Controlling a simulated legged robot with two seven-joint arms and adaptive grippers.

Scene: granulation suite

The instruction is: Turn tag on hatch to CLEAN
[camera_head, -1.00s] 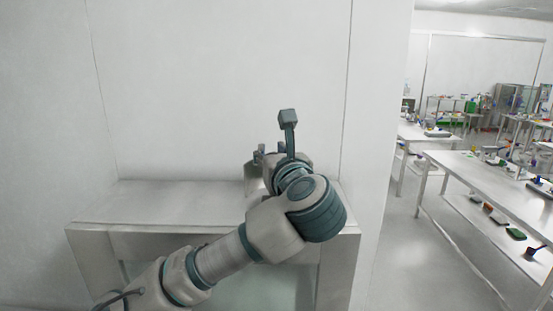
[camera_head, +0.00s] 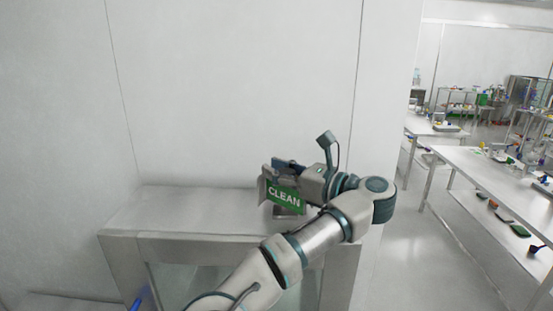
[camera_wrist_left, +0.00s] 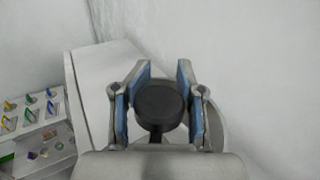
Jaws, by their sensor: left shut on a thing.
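The green tag (camera_head: 284,194) reads CLEAN in white letters and faces the head camera, tilted slightly down to the right. It shows just below my left gripper (camera_head: 285,166), above the top of the steel hatch (camera_head: 180,212). In the left wrist view, my left gripper (camera_wrist_left: 158,88) has its two blue-padded fingers on either side of a dark round knob (camera_wrist_left: 160,104) and is shut on it. How the knob joins the tag is hidden. My right gripper is not in view.
The hatch has a glazed front and stands against a pale wall (camera_head: 230,80). A white bench (camera_head: 490,180) with small items stands to the right, across a clear floor (camera_head: 420,250). A small blue object (camera_head: 138,300) shows at the lower left.

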